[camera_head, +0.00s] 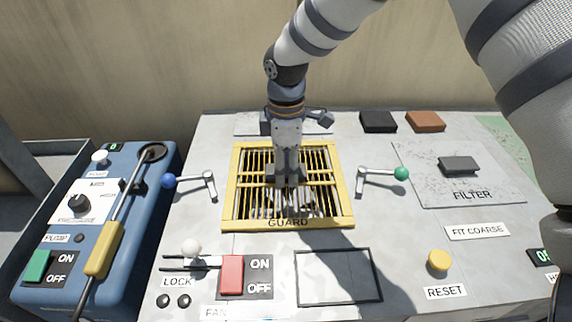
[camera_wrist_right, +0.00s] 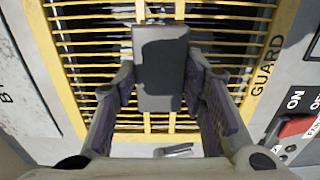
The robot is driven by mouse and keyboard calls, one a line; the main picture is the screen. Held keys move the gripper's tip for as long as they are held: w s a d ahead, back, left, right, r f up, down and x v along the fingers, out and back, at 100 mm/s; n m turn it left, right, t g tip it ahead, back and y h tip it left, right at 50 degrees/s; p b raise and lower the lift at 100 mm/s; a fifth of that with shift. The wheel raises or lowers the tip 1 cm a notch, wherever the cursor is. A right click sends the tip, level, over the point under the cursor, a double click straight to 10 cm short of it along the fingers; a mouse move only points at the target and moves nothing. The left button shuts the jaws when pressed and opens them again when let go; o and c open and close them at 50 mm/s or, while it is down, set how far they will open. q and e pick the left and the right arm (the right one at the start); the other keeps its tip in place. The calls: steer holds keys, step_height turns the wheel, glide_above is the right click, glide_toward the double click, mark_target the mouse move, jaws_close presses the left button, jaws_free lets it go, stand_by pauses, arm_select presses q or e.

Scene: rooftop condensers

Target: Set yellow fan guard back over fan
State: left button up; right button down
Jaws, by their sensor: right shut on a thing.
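The yellow guard (camera_head: 346,206) is a square barred frame marked GUARD, lying level over the middle of the grey cabinet top. It fills much of the right wrist view (camera_wrist_right: 283,32). My right gripper (camera_head: 287,180) points down at its middle and is shut on the guard's dark grey handle block (camera_wrist_right: 161,75), which shows between the fingers. Grey and dark shapes show between the bars; the fan beneath is mostly hidden. I cannot tell whether the frame rests fully on the cabinet. My left gripper is not in view.
Crank handles with a blue knob (camera_head: 169,181) and a green knob (camera_head: 401,173) flank the guard. An empty black-outlined rectangle (camera_head: 338,303), a red fan switch (camera_head: 232,274) and a yellow reset button (camera_head: 438,260) lie in front. A filter plate (camera_head: 430,188) is at right, a blue pump (camera_head: 128,235) at left.

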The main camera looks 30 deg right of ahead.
steer(key=c, duration=0.9)
jaws_free()
steer(key=shift+f, duration=0.1)
steer(key=shift+c, duration=0.2)
step_height(320, 180, up, 12)
